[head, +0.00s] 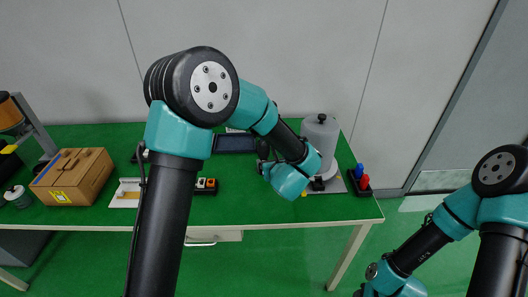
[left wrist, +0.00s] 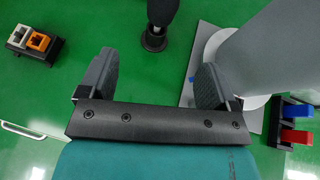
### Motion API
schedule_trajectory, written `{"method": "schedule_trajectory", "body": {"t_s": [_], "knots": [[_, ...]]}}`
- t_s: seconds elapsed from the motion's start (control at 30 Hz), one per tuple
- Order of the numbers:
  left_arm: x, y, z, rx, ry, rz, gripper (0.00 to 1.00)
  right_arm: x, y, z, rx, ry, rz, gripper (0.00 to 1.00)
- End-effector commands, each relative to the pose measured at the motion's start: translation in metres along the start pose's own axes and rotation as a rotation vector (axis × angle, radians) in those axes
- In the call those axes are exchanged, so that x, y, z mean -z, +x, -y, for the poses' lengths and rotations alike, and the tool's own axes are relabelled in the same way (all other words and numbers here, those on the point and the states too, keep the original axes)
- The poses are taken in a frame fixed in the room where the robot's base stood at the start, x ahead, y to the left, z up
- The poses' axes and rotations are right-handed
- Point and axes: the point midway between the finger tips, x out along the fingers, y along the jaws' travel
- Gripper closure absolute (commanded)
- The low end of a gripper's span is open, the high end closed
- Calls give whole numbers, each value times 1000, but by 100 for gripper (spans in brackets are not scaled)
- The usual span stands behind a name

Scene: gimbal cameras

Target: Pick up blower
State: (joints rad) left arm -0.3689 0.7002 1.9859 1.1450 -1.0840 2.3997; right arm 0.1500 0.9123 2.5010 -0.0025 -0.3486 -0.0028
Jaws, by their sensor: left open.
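A dark, upright item (left wrist: 162,14) with a round foot stands just beyond my left fingertips in the left wrist view; its top is cut off. It may be the blower, but I cannot tell for sure. In the head view my left arm mostly hides that spot. My left gripper (left wrist: 155,72) is open and empty, pointing down over the table. A large grey cylinder (head: 320,137) with a black knob stands at the table's right; its side (left wrist: 278,50) is close beside my right-hand finger. My right arm hangs off the table's right side, its fingers out of view.
A black holder with blue and red pieces (head: 362,178) sits at the right table edge. A black holder with white and orange pieces (left wrist: 33,42) lies to the left. A cardboard box (head: 73,176) stands far left. Green table (head: 240,212) is clear in front.

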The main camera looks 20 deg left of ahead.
Motion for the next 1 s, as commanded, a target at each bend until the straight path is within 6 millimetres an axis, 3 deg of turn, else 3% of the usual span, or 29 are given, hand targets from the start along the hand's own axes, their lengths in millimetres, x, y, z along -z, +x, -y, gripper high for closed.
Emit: {"method": "schedule_trajectory", "body": {"t_s": [0.6,1.0], "knots": [[1,101,0,0,1,0,16,0,0,0,0,0,0,57],[0,110,0,1,2,0,16,0,0,0,0,0,0,57]]}}
